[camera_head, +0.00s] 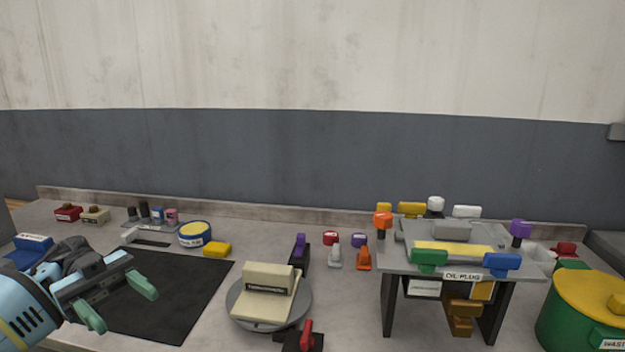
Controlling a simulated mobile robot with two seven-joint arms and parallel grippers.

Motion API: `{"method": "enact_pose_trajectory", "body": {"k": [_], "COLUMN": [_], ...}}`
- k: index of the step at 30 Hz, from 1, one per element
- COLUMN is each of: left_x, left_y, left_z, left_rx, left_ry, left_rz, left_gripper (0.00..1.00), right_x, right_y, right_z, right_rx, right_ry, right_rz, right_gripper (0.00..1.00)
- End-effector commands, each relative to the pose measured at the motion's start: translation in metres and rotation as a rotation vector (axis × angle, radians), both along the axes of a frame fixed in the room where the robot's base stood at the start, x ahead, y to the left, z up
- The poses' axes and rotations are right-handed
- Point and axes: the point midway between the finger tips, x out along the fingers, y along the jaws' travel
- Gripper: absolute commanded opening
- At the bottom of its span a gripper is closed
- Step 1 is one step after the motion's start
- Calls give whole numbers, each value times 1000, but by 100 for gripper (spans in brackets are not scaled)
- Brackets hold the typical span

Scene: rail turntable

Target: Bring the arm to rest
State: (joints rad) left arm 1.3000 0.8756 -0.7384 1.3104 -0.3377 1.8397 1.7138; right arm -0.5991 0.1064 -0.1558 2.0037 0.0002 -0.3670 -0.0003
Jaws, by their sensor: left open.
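My left arm comes in from the lower left. Its gripper (118,301) has two green fingertips spread apart with nothing between them. It is over the front left part of a black mat (190,290); I cannot tell how high above it. The arm hides the mat's left part. My right arm and gripper are not in view.
A round grey turntable (304,300) carries a cream block (268,278). A grey stand (393,258) with coloured handles is to its right. A green bin (560,322) with a yellow lid stands far right. A blue case (33,242) is behind my left arm.

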Motion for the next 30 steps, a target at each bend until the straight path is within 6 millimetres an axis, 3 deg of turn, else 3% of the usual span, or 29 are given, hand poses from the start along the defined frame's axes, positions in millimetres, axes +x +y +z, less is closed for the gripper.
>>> {"method": "enact_pose_trajectory", "body": {"k": [8, 18, 25, 30], "left_x": [8, 14, 6, -14], "left_y": [-54, -118, -134, -133], "left_z": [-33, -98, -157, -210], "left_rx": [-231, -479, -461, -332], "left_ry": [12, 81, 154, 218], "left_rz": [174, 652, 1047, 1327], "left_gripper": [55, 55, 55, 55], "right_x": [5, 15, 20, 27], "right_y": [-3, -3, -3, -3], "right_z": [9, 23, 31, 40], "right_rx": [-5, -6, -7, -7], "right_ry": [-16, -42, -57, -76], "right_rz": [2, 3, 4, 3], "right_gripper": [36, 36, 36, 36]}}
